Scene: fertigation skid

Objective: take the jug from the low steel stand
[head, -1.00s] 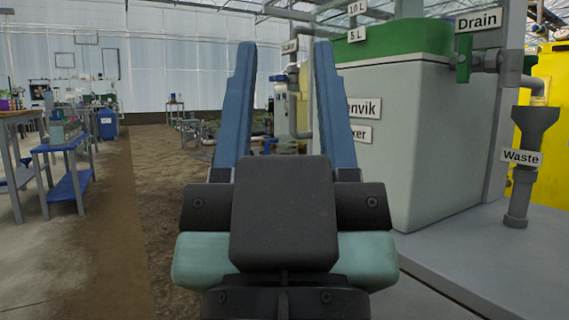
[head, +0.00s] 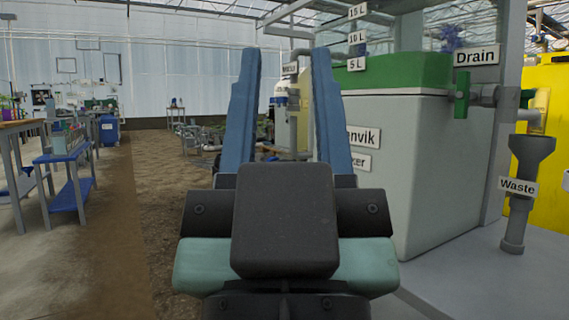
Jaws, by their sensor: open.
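My gripper (head: 286,60) is in the middle of the head view, with its two blue fingers spread apart and nothing between them. It is open and empty. I cannot make out a jug or a low steel stand in this view. My gripper and its dark body hide part of the middle of the scene.
A large pale tank with a green top (head: 425,170) stands close on the right, on a grey platform (head: 470,275). A green drain valve (head: 462,95) and a waste funnel (head: 529,160) are beside it. Blue-shelved tables (head: 68,195) stand left. The dirt path (head: 165,190) looks clear.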

